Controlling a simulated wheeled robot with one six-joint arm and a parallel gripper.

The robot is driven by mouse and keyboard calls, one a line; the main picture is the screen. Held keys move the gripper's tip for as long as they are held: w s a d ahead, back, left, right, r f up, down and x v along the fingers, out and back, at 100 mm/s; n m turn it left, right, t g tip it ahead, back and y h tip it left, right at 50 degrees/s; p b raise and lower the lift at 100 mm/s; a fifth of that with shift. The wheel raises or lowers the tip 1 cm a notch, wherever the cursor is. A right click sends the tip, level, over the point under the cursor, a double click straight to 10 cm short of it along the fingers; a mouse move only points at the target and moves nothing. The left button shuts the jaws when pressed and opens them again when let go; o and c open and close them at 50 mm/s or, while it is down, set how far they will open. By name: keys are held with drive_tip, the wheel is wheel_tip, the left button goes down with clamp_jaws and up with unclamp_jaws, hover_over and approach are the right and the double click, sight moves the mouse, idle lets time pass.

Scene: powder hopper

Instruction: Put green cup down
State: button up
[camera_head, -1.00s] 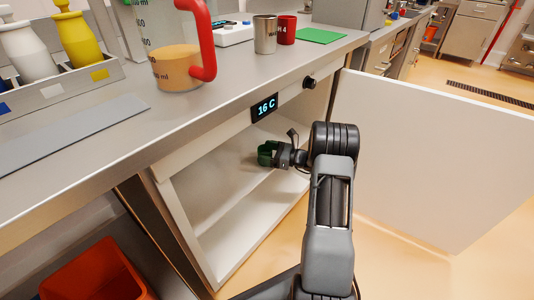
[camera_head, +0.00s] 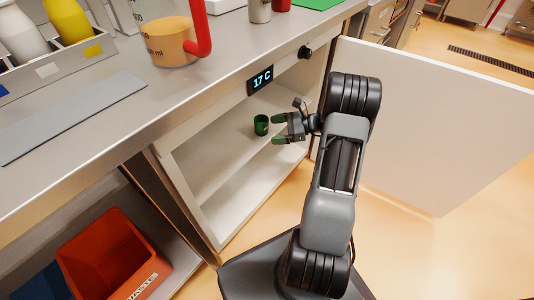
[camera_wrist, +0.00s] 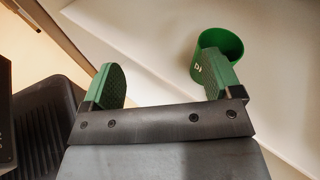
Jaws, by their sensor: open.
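The green cup (camera_head: 261,125) stands upright on the white upper shelf (camera_head: 215,153) inside the open cabinet under the counter. In the wrist view the green cup (camera_wrist: 219,47) is beyond the right fingertip, which overlaps its near side; pale lettering shows on it. My gripper (camera_head: 279,130) is open, with its green-padded fingers apart and nothing between them. In the wrist view my gripper (camera_wrist: 162,78) shows a wide empty gap.
The white cabinet door (camera_head: 430,125) stands open to the right of my arm. A display (camera_head: 261,80) reads 17 C on the cabinet's top edge. An orange bin (camera_head: 112,258) is at the lower left. A measuring jug (camera_head: 170,40) stands on the counter above.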

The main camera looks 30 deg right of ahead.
drive_tip(key=s+a+r+n+g+h, duration=0.5)
drive_tip(key=s+a+n+g, duration=0.25)
drive_tip(key=a+n, duration=0.4)
drive_tip(key=s+a+r+n+t+h, duration=0.1)
drive_tip(key=s+r+n+h, duration=0.1)
drive_tip(key=s+n+h, duration=0.2)
drive_tip(key=s+a+r+n+t+h, duration=0.2)
drive_tip(key=s+n+h, duration=0.2)
drive_tip(key=s+n, duration=0.2)
drive_tip(key=shift+s+a, duration=0.3)
